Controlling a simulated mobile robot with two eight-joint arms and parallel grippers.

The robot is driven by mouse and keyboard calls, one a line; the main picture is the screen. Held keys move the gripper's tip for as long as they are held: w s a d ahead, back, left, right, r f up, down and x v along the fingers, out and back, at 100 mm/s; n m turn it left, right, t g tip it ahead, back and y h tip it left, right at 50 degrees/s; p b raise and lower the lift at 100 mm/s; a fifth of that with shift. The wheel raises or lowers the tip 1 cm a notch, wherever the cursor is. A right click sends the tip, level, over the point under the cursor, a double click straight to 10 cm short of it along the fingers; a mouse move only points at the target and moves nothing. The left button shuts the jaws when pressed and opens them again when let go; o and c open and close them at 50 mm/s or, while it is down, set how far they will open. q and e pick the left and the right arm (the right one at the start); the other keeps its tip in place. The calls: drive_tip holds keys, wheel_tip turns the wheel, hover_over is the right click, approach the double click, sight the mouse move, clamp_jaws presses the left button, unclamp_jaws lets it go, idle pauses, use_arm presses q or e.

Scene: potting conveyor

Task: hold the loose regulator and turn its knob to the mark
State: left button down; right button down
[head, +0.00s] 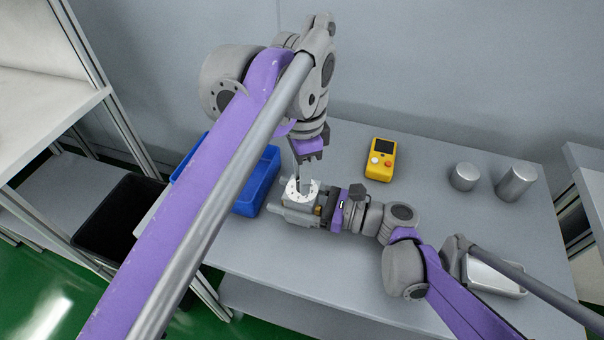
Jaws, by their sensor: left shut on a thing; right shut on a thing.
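The regulator (296,215) is a grey body with a round white dial (291,195) on top, held at the front middle of the grey table. My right gripper (322,208) reaches in from the right and is shut on the regulator's body. My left gripper (304,184) points down from above, its fingertips at the middle of the dial, shut on the knob. The fingers mostly hide the knob, and the mark is too small to make out.
A blue bin (262,180) stands just left of the regulator. A yellow box with buttons (381,160) lies behind to the right. Two metal cylinders (464,176) (516,182) stand at the right. A metal tray (494,277) lies at front right, partly behind my arm.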

use_arm(q)
drive_tip(key=c, duration=0.7)
unclamp_jaws()
wheel_tip(320, 180, up, 12)
drive_tip(key=shift+f, duration=0.1)
use_arm(e)
unclamp_jaws()
